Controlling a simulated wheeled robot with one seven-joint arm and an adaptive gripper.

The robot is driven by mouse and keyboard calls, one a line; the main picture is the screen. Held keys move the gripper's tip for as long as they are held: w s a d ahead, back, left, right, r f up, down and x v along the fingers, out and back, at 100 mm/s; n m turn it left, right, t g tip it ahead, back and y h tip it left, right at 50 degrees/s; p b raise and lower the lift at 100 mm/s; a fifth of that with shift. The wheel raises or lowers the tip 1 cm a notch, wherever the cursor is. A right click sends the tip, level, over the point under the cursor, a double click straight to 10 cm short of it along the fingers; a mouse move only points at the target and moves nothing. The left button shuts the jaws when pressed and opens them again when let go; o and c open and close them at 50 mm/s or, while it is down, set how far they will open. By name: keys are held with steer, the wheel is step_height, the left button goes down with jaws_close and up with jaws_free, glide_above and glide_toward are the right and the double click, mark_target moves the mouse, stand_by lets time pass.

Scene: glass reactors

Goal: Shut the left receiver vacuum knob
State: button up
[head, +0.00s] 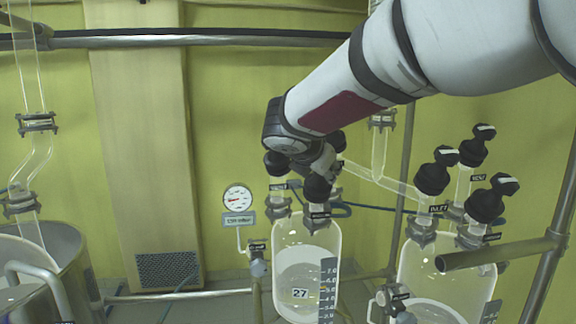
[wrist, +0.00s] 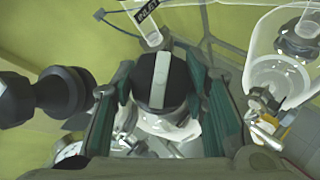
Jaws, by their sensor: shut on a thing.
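The left receiver (head: 300,262) is a clear glass vessel marked 27, with black knobs on its top necks. One black knob (head: 318,188) is at the front and another black knob (head: 277,163) is to its left. My gripper (head: 316,166) comes down over these necks and partly hides them. In the wrist view my gripper (wrist: 163,98) is shut on a round black knob (wrist: 150,88) with a pale stripe running up the picture, between the green-sided fingers. The held knob's own label is hidden there. An INLET label (wrist: 147,13) shows on the neck above it.
The right receiver (head: 440,275) has several tall black knobs close by. A pressure gauge (head: 237,198) is on the wall to the left. A metal rail (head: 200,40) crosses the wall behind. Another large black knob (wrist: 50,95) lies just left of my fingers.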

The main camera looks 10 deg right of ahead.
steer(key=m+g, duration=0.1)
steer(key=m, duration=0.2)
steer(key=m+g+h, duration=0.1)
steer(key=m+g, duration=0.1)
steer(key=m, duration=0.1)
steer(key=shift+g+h, duration=0.3)
steer(key=m+g, duration=0.2)
steer(key=m, duration=0.1)
steer(key=m+g+b, duration=0.1)
steer(key=m, duration=0.2)
steer(key=shift+w+g, duration=0.15)
steer(key=shift+g, duration=0.25)
steer(key=m+g+y, duration=0.1)
steer(key=m, duration=0.1)
steer(key=m+g+y+b, duration=0.1)
steer(key=m, duration=0.2)
steer(key=shift+g+y, duration=0.4)
steer(key=shift+o, duration=0.2)
steer(key=m+g+y+b, duration=0.1)
steer(key=m+y, duration=0.1)
steer(key=m, duration=0.2)
steer(key=shift+y, duration=0.4)
steer(key=shift+m+g, duration=0.3)
steer(key=shift+m, duration=0.1)
steer(key=shift+c, duration=0.2)
steer(key=o, duration=1.2)
